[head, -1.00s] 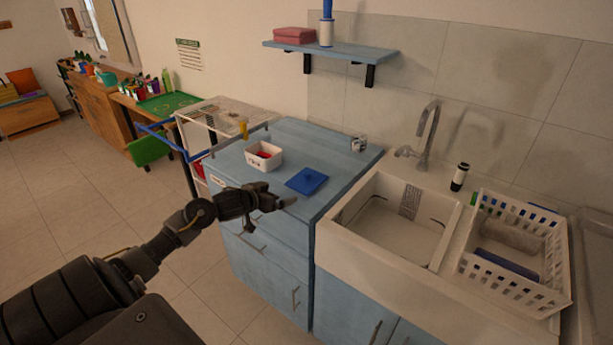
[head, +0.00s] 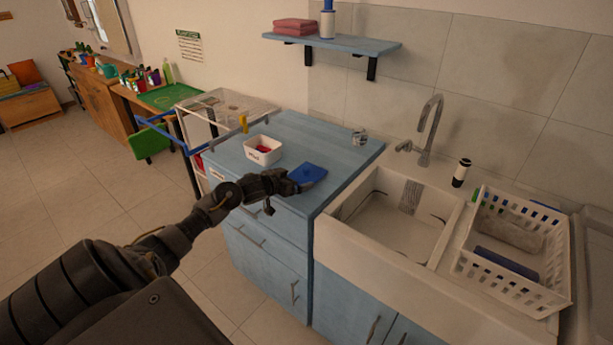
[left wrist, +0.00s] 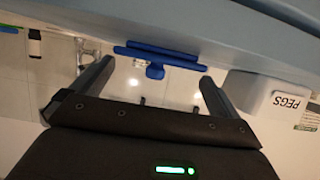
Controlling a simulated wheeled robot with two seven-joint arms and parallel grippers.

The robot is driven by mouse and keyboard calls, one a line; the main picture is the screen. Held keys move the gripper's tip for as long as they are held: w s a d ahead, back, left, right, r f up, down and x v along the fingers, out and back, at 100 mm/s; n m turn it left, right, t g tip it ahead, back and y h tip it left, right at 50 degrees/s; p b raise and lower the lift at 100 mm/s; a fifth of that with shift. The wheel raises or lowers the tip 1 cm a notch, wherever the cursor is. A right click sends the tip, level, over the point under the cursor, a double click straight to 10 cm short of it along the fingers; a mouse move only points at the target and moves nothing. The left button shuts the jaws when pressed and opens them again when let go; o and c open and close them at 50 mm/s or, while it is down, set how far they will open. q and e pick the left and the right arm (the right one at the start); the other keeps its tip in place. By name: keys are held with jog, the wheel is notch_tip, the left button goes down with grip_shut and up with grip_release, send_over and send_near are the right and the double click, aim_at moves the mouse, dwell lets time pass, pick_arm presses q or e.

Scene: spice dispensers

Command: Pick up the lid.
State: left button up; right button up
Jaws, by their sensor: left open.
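The blue lid (head: 308,173) lies flat on the blue cabinet top, near its front edge, with a small knob on top. My left gripper (head: 291,186) is at the lid's near left edge in the head view and covers part of it. In the left wrist view, which is upside down, the lid (left wrist: 157,53) shows edge-on, knob pointing down in the picture. My right gripper is not in view.
A white box (head: 263,151) with red pegs stands left of the lid; its "PEGS" label shows in the left wrist view (left wrist: 283,103). A small metallic cup (head: 359,138) stands at the back. The sink (head: 385,215) and white rack (head: 515,245) are to the right.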

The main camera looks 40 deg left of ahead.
aim_at(304, 175)
pick_arm(q)
jog(key=x, duration=0.4)
jog(key=shift+w+d+p, duration=0.1)
jog(key=shift+w+p, duration=0.2)
jog(key=shift+w, duration=0.05)
jog(key=shift+s, duration=0.1)
jog(key=c, duration=0.6)
jog(key=shift+c, duration=0.2)
